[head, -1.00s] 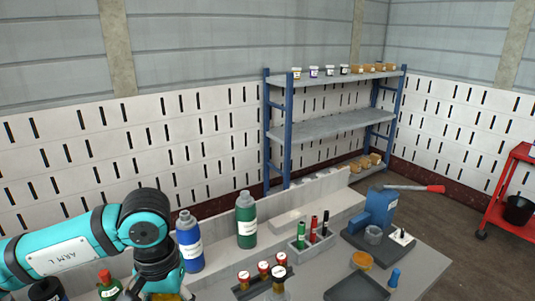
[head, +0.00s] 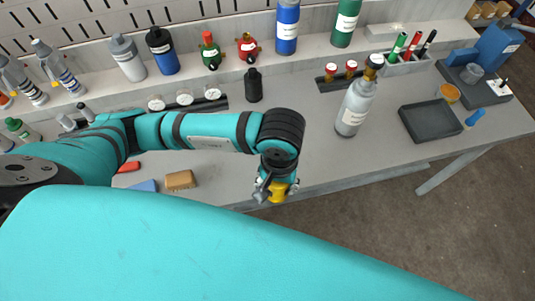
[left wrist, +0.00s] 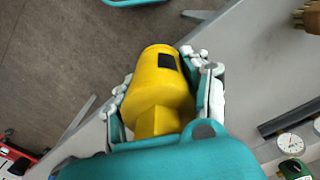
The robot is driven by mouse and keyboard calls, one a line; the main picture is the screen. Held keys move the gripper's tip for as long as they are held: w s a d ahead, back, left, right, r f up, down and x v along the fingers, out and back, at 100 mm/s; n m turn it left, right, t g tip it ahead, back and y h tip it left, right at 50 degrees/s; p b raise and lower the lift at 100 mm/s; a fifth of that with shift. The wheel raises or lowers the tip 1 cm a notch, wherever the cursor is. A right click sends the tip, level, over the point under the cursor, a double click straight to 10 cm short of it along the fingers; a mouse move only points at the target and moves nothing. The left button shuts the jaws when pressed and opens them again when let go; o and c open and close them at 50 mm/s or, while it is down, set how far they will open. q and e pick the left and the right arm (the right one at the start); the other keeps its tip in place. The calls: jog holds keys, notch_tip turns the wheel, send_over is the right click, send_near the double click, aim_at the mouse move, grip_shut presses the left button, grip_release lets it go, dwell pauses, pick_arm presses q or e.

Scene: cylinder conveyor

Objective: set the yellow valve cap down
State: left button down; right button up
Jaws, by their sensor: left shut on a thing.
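The yellow valve cap (head: 278,193) is in my left gripper (head: 271,194), in the head view at the table's front edge. In the left wrist view the cap (left wrist: 161,84) is a yellow piece with a wide round part, a narrower faceted part and a dark square mark. The fingers of my left gripper (left wrist: 163,88) are shut on it from both sides. Past the cap, the wrist view shows the table edge and the floor. How high the cap is above the table is hard to tell. My right gripper is not in view.
A grey cylinder (head: 354,110) with a brass valve stands on the grey table (head: 315,165) to the right. A black tray (head: 432,121) lies farther right. A brown brush (head: 180,181) lies left of the gripper. Bottles line the back ledge. The table between gripper and cylinder is clear.

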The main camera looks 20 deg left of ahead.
pick_arm(q)
jog(key=shift+s+d+f, duration=0.2)
jog(key=shift+s+f, duration=0.05)
jog(key=shift+s, duration=0.05)
jog(key=w+a+p, duration=0.1)
jog(key=w+a, duration=0.1)
jog(key=w, duration=0.2)
jog(key=w+a+f+p, duration=0.1)
jog(key=w, duration=0.4)
jog(key=w+a+p, duration=0.2)
jog(key=w, duration=0.3)
jog(key=shift+w+a+f, duration=0.25)
jog(key=shift+a, duration=0.1)
notch_tip(320, 180, down, 3)
jog(key=shift+f+p, duration=0.15)
jog(key=shift+p, duration=0.6)
jog(key=shift+f, duration=0.2)
jog(key=shift+f, duration=0.1)
jog(key=c, duration=1.1)
grip_release()
jog(key=shift+f, duration=0.1)
jog(key=o, duration=0.5)
